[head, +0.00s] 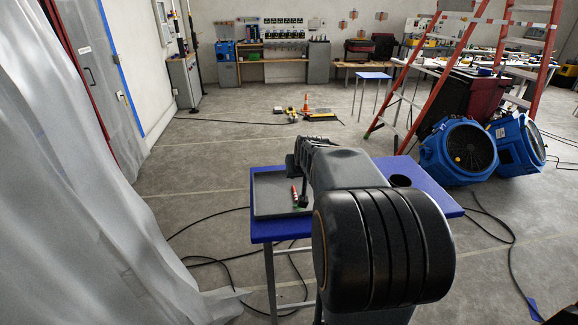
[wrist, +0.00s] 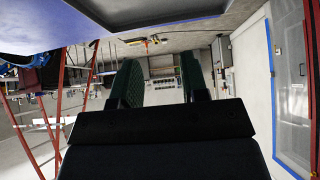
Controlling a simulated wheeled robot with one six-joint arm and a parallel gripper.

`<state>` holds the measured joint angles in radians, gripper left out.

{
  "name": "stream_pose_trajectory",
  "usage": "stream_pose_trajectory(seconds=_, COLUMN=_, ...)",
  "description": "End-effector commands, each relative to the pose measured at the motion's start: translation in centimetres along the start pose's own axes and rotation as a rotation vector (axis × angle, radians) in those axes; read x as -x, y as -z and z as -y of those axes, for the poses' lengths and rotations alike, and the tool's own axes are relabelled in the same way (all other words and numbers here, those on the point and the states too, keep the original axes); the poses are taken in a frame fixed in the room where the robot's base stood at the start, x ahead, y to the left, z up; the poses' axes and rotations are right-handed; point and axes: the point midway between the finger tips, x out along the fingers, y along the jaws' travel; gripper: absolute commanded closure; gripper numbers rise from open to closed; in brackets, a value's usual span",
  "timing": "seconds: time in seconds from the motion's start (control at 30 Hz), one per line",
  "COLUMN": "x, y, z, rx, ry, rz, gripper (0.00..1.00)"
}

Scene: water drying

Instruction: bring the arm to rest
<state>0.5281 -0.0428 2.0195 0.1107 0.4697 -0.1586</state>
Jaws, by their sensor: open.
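My gripper (wrist: 160,82) shows in the wrist view as two green-padded fingers held apart, with nothing between them. In the head view my arm reaches forward over a blue-topped table (head: 437,190), and the gripper end (head: 299,172) is above a grey tray (head: 270,190) on the table's left part. A small red, white and green object (head: 294,195) is at the tray, beside the gripper end. My arm hides part of the tray and table. In the wrist view, which looks upside down, the table's edge (wrist: 70,27) and the tray's underside or rim (wrist: 160,10) fill the top.
A dark round cup or opening (head: 400,180) is at the table's right. Two blue fans (head: 458,150) and a red ladder (head: 405,75) stand to the right. Plastic sheeting (head: 70,180) hangs at left. Cables (head: 205,262) lie on the floor. An orange cone (head: 306,103) stands farther back.

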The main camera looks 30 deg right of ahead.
Motion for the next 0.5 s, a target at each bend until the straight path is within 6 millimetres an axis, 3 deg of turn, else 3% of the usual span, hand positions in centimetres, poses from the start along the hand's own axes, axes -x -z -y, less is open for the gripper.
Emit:
stream_pose_trajectory(seconds=0.27, x=0.0, y=-0.4, z=0.1, rx=-0.012, ry=0.002, rz=0.021, gripper=0.59)
stream_pose_trajectory(seconds=0.4, x=0.2, y=-5.0, z=0.6, rx=-0.033, ry=0.011, rz=0.18, gripper=0.59)
stream_pose_trajectory(seconds=0.5, x=4.5, y=-8.3, z=3.7, rx=0.016, ry=0.046, rz=0.306, gripper=0.59)
